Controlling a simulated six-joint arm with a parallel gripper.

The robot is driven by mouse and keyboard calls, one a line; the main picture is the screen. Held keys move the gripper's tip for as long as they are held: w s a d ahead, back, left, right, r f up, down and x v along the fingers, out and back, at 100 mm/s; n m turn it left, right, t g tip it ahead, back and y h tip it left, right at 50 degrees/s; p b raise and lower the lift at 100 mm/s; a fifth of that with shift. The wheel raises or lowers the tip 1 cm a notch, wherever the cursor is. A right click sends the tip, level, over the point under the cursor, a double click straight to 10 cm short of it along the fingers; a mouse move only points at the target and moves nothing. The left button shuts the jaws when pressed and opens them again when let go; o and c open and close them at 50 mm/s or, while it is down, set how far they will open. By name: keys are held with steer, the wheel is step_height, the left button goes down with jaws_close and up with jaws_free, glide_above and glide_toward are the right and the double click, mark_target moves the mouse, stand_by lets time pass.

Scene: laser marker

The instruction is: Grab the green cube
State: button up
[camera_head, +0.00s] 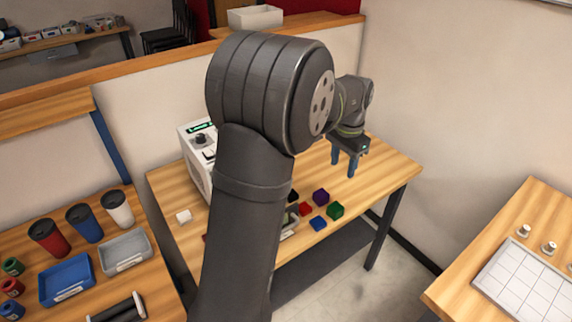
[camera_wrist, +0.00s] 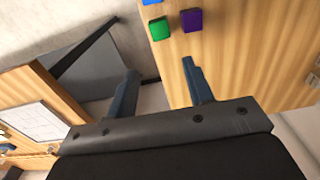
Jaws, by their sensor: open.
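The green cube (camera_head: 335,210) lies on the wooden table near its front edge, right of the blue cube (camera_head: 318,224) and below the purple cube (camera_head: 321,197). In the wrist view the green cube (camera_wrist: 159,29) is at the top middle, just left of the purple cube (camera_wrist: 191,20). My gripper (camera_head: 343,170) is open and empty, above the right rear part of the table, apart from the cube. In the wrist view its two blue-grey fingers (camera_wrist: 160,88) are spread wide, with the green cube beyond them.
A red cube (camera_head: 305,209) is close to the blue and purple ones. My arm hides the table's middle. The right end of the table (camera_head: 385,172) is clear.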

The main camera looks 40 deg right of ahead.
steer(key=h, duration=0.2)
glide_above(336, 207)
step_height(336, 207, down, 13)
steer(key=shift+s+a, duration=0.1)
steer(key=f, duration=0.5)
steer(key=shift+d+f, duration=0.2)
steer(key=shift+f, duration=0.1)
steer(key=shift+r, duration=0.1)
steer(key=c, duration=0.8)
steer(key=shift+c, duration=0.2)
